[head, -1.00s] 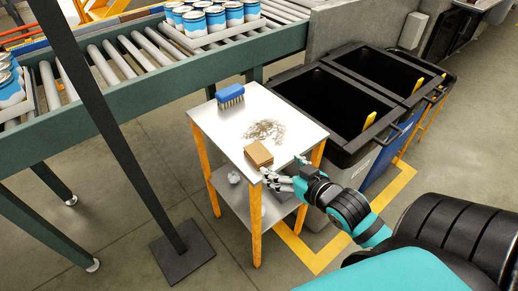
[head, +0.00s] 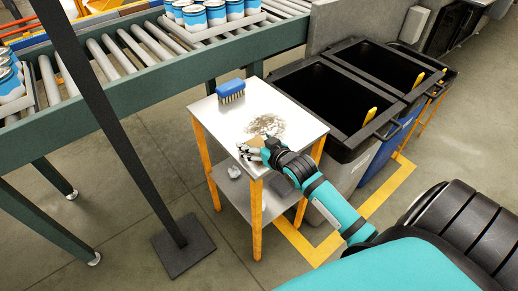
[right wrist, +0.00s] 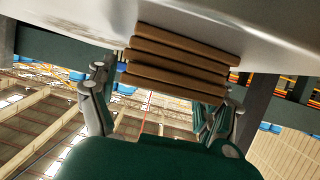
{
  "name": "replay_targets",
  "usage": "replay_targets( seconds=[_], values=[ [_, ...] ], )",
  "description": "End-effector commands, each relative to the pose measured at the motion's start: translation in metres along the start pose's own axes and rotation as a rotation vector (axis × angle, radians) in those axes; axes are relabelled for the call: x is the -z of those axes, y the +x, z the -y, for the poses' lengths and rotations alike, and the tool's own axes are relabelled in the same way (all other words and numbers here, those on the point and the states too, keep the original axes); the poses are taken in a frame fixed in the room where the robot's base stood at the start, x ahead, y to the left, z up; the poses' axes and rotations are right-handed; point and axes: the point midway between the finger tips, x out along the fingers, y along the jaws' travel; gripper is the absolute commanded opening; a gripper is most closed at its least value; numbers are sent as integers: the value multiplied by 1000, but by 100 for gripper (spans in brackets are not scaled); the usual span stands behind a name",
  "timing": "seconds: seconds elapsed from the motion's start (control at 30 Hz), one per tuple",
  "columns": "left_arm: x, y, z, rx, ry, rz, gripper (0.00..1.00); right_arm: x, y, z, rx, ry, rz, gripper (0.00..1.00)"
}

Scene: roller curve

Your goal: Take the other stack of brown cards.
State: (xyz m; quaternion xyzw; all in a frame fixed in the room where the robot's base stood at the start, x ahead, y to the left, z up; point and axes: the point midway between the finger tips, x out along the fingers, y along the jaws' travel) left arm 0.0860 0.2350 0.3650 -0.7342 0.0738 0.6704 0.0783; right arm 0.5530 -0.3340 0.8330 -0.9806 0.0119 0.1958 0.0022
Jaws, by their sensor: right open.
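The stack of brown cards (right wrist: 180,62) shows in the right wrist view as several brown layers between the two fingers of my right gripper (right wrist: 160,105). The fingers stand open on either side of it, and I cannot tell whether either one touches it. In the head view my right gripper (head: 252,151) is at the near edge of the small table's top, and its hand hides most of the stack; only a bit of brown (head: 257,141) shows behind it. My left gripper is not in view.
The small table (head: 222,122) with orange legs also holds a blue brush (head: 230,91) and a pile of grey bits (head: 267,124). A crumpled white piece (head: 234,172) lies on its lower shelf. Dark bins (head: 335,110) stand right, a roller conveyor (head: 120,75) behind, a dark post (head: 110,125) left.

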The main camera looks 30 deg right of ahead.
Motion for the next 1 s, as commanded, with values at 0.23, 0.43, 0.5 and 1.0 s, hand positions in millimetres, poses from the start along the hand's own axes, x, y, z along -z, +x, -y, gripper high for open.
replay_targets(
  seconds=[0.23,0.43,0.5,1.0],
  values=[
    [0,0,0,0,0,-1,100,0,5,0,0,0,0,83],
    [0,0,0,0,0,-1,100,0,5,0,0,0,0,63],
    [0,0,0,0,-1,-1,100,0,5,0,0,0,0,54],
    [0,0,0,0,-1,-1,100,2,4,0,0,0,-2,32]
  ],
)
